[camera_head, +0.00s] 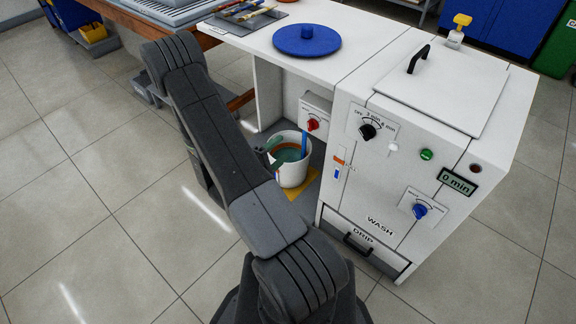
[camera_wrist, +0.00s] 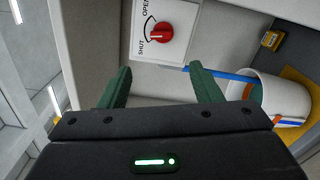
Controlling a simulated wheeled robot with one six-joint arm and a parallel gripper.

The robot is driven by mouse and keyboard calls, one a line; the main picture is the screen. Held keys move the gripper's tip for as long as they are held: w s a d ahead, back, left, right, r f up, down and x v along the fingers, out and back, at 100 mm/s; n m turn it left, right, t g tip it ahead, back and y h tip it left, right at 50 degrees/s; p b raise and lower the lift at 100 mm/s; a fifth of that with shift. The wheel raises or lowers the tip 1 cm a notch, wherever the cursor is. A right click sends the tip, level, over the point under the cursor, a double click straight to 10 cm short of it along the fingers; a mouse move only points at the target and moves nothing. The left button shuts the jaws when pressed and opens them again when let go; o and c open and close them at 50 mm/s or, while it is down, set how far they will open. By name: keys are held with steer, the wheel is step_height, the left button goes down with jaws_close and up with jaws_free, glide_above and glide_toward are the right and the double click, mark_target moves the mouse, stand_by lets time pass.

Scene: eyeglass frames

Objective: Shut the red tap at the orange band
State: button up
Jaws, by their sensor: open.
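The red tap (camera_head: 312,124) is a round knob on a white panel under the counter. In the wrist view the red tap (camera_wrist: 160,33) sits beside a curved arrow between the words OPEN and SHUT; its exact setting is unclear. My gripper (camera_wrist: 158,80) is open and empty, its green fingers short of the knob and apart from it. In the head view my gripper (camera_head: 271,150) is above the left rim of a white bucket (camera_head: 293,178). An orange band shows inside the bucket, above teal contents. In the wrist view the bucket (camera_wrist: 250,88) is right of the fingers.
A white washer cabinet (camera_head: 360,190) with knobs and a display stands on the right. A blue disc (camera_head: 306,42) lies on the counter. Open floor is left of my arm.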

mark_target(308, 126)
steer(key=c, duration=0.5)
steer(key=w+d+m+b, duration=0.2)
steer(key=w+m+b, duration=0.1)
steer(key=m, duration=0.3)
steer(key=w+d+m+b, duration=0.3)
steer(key=w+m, duration=0.1)
steer(key=m, duration=0.2)
steer(key=w+d+m+b, duration=0.3)
steer(key=m, duration=0.3)
steer(key=shift+w+r+m, duration=0.2)
steer(key=shift+w+m, duration=0.1)
steer(key=shift+c, duration=0.2)
jaws_close()
